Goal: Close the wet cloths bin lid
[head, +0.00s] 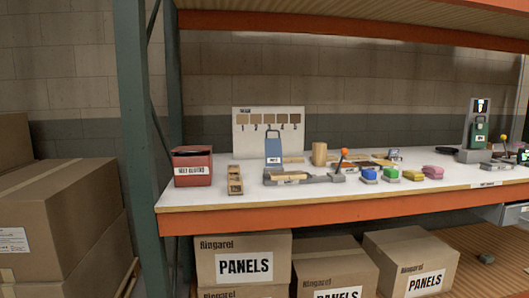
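The wet cloths bin (193,178) is a small red box with a white label on its front. It stands upright at the left end of the white shelf top, beside the green rack post. A dark area shows at its top inside a red edge. The lid is too small to make out clearly, so I cannot tell how far open it is. Neither of my grippers is in view.
The orange-edged shelf (330,204) also holds a wooden block holder (235,181), a sample board (268,132), a lever tool (305,177) and several coloured blocks. A green post (146,150) stands left of the bin. Cardboard boxes (62,225) stack at left.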

